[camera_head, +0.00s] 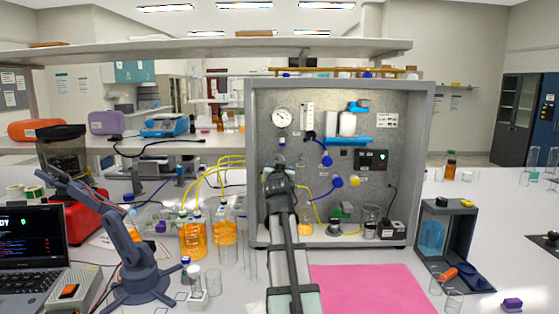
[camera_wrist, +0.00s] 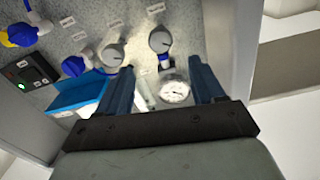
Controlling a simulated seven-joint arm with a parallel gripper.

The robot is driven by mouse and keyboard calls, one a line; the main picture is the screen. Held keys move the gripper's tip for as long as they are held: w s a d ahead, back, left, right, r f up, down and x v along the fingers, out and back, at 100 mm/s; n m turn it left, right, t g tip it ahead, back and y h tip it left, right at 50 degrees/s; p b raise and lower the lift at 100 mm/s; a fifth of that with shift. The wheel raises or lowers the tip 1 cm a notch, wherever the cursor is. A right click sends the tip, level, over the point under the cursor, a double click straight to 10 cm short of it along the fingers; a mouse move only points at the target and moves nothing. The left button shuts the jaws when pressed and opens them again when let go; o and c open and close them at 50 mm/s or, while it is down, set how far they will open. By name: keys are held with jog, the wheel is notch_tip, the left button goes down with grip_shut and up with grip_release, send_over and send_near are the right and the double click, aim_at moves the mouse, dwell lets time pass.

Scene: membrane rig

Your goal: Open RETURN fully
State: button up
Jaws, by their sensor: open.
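The grey rig panel (camera_head: 265,95) stands upright on the bench, with a round gauge (camera_head: 283,118) and blue valve handles (camera_head: 325,158) on its face. My gripper (camera_head: 277,172) is in front of the panel's lower left and hides part of it. In the wrist view, my gripper (camera_wrist: 160,68) is open and empty, its two dark blue fingers apart. Beyond the fingertips are two round grey knobs, one near the middle (camera_wrist: 160,41) and one left of it (camera_wrist: 111,52). The gauge (camera_wrist: 174,92) shows between the fingers. Small labels are unreadable, so I cannot tell which valve is RETURN.
A blue tray (camera_head: 348,141) and a black display (camera_head: 372,160) sit on the panel's right. Orange-filled bottles (camera_head: 192,240) with yellow tubes stand left of the rig. A pink mat (camera_head: 370,290) lies in front. Side walls and a shelf (camera_head: 200,50) bound the rig.

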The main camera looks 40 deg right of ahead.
aim_at(280, 159)
jog(key=x, duration=1.3)
jog(key=shift+f, duration=0.1)
jog(key=c, duration=1)
